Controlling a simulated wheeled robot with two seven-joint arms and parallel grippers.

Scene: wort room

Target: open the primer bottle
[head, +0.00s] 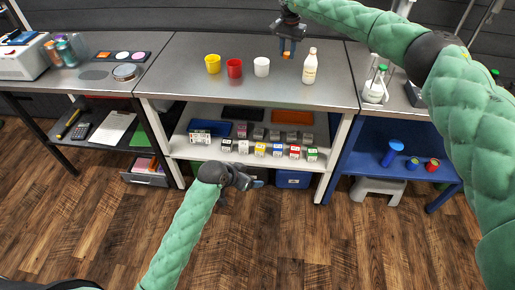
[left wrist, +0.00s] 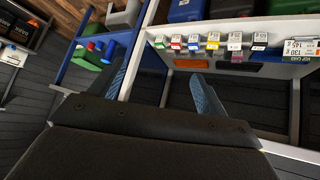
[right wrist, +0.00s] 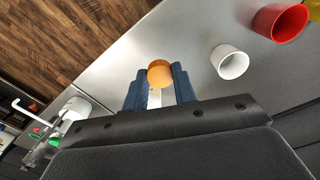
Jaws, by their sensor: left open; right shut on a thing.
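The primer bottle (head: 310,68), pale with a white label, stands upright on the grey bench. Its neck shows a pale top with no orange on it. My right gripper (head: 287,48) is above the bench, left of the bottle and apart from it. It is shut on a small orange cap (head: 286,55), which also shows as a round orange end between the fingers in the right wrist view (right wrist: 160,73). The bottle cannot be made out in that view. My left gripper (head: 250,184) is open and empty in front of the lower shelf; its spread fingers show in the left wrist view (left wrist: 158,82).
A yellow cup (head: 213,64), a red cup (head: 234,68) and a white cup (head: 261,66) stand left of the gripper on the bench. Small labelled boxes (head: 260,149) line the shelf below. A flask (head: 375,91) stands on the right bench. The bench front is clear.

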